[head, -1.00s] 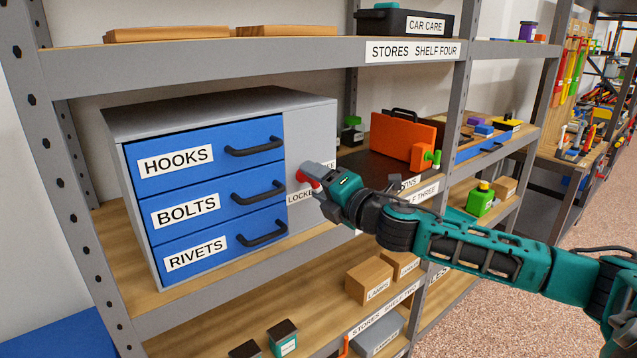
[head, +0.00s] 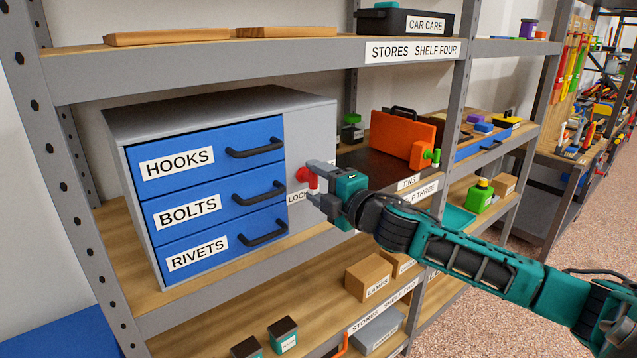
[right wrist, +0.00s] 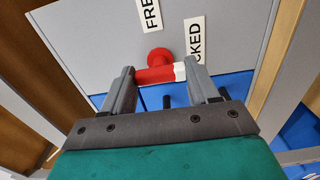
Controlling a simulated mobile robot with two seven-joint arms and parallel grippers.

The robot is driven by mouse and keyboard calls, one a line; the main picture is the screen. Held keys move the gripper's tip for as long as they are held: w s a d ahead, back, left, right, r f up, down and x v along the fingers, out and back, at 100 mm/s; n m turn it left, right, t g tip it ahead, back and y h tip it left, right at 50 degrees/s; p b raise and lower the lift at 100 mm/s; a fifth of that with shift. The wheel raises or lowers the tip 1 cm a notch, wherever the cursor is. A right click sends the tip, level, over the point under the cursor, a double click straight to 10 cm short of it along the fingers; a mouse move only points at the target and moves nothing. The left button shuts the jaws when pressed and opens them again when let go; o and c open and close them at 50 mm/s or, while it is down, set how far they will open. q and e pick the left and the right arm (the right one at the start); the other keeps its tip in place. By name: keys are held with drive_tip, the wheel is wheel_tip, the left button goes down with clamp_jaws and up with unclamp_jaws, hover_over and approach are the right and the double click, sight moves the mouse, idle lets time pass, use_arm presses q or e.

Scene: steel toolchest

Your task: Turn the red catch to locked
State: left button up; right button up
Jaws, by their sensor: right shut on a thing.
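The red catch (head: 302,174) is on the grey right-hand panel of the steel chest (head: 322,130). In the right wrist view its round red hub (right wrist: 158,57) shows with a red bar and white tip in front of it. My right gripper (head: 315,183) is shut on the catch's bar, with one finger at each end (right wrist: 160,76). The white tip is at the finger on the LOCKED label's side (right wrist: 194,38). In the head view the bar points roughly down. The FREE label (right wrist: 149,14) is partly cut off in the wrist view. My left gripper is out of view.
Three blue drawers with black handles, HOOKS (head: 208,158), BOLTS and RIVETS, fill the chest's left part and look closed. An orange case (head: 402,138) stands on the shelf to the right. Shelf four (head: 250,55) runs above, and a grey upright (head: 455,120) stands to the right.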

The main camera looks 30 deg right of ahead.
drive_tip(key=o, duration=1.1)
drive_tip(key=shift+c, duration=0.2)
drive_tip(key=shift+s, duration=0.15)
drive_tip(key=s+d, duration=0.1)
drive_tip(key=s, duration=1.1)
drive_tip(key=shift+s+b, duration=0.3)
drive_tip(key=shift+b, duration=0.05)
